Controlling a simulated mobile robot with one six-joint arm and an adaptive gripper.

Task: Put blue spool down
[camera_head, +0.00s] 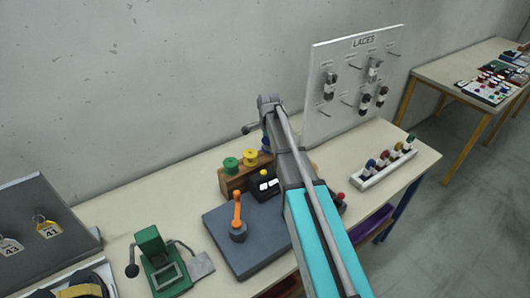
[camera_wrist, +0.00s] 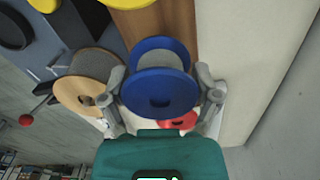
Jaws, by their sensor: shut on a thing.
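The blue spool (camera_wrist: 160,88), with grey thread between its flanges, is held between the two fingers of my gripper (camera_wrist: 160,82) in the wrist view. In the head view only a sliver of blue shows behind my arm (camera_head: 266,143), and the fingers are mostly hidden. In the wrist view the rack (camera_wrist: 172,22) lies beyond the blue spool. Whether the spool touches the rack, I cannot tell.
A spool with wood-coloured flanges (camera_wrist: 85,85) is close beside the left finger. A grey-blue base (camera_head: 240,250) with an orange lever (camera_head: 237,213) stands in front of the rack. A white LACES board (camera_head: 350,85) and a white strip of coloured spools (camera_head: 384,168) are to the right.

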